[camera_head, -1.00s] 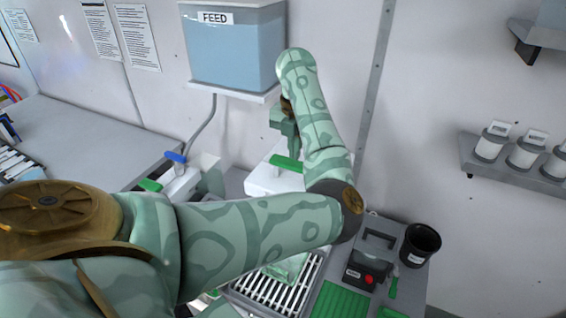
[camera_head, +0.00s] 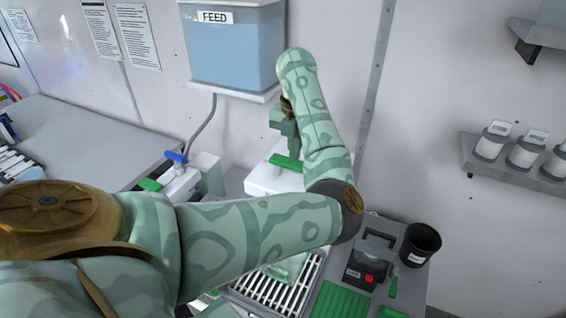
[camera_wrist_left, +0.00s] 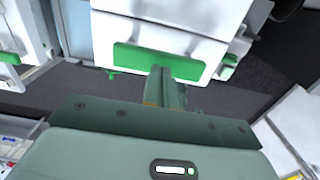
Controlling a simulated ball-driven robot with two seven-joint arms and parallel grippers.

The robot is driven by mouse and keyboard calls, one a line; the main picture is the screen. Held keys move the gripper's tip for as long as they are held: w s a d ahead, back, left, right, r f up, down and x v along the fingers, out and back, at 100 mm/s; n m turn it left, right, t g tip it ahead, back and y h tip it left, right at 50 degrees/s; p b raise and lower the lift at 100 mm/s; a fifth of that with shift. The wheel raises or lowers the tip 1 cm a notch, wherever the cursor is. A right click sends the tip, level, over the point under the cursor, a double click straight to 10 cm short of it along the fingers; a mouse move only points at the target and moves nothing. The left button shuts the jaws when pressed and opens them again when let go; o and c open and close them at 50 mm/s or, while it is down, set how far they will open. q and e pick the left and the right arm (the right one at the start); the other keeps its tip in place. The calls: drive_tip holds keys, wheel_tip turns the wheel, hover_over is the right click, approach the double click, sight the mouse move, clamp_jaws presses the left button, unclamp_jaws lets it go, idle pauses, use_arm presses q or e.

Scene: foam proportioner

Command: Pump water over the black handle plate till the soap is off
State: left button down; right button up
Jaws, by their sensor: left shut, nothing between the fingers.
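My left gripper (camera_head: 292,148) points down at the green push bar (camera_head: 286,162) on the white dispenser (camera_head: 268,180). In the left wrist view my left gripper (camera_wrist_left: 162,72) is shut and empty, its fingertips at the green bar (camera_wrist_left: 135,56); I cannot tell whether they press on it. I cannot make out the black handle plate or any soap or water flow; my arm hides much of the area below the dispenser. A pale green piece (camera_head: 288,268) shows over the slotted grate (camera_head: 265,293), too covered to identify. My right gripper is not in view.
A FEED tank (camera_head: 232,55) hangs above on the wall. A blue-handled valve (camera_head: 176,157) stands left of the dispenser. A dark box with a red button (camera_head: 368,262), a black cup (camera_head: 420,243) and a green mat (camera_head: 341,301) lie right of the grate.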

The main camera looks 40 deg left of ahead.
sight(294, 163)
use_arm(q)
drive_tip(key=shift+f+b, duration=1.8)
drive_tip(key=shift+f, duration=0.75)
drive_tip(key=shift+r, duration=0.1)
drive_tip(key=shift+r+p, duration=2.5)
drive_tip(key=shift+p, duration=0.05)
wheel_tip(294, 163, up, 6)
drive_tip(key=p, duration=0.6)
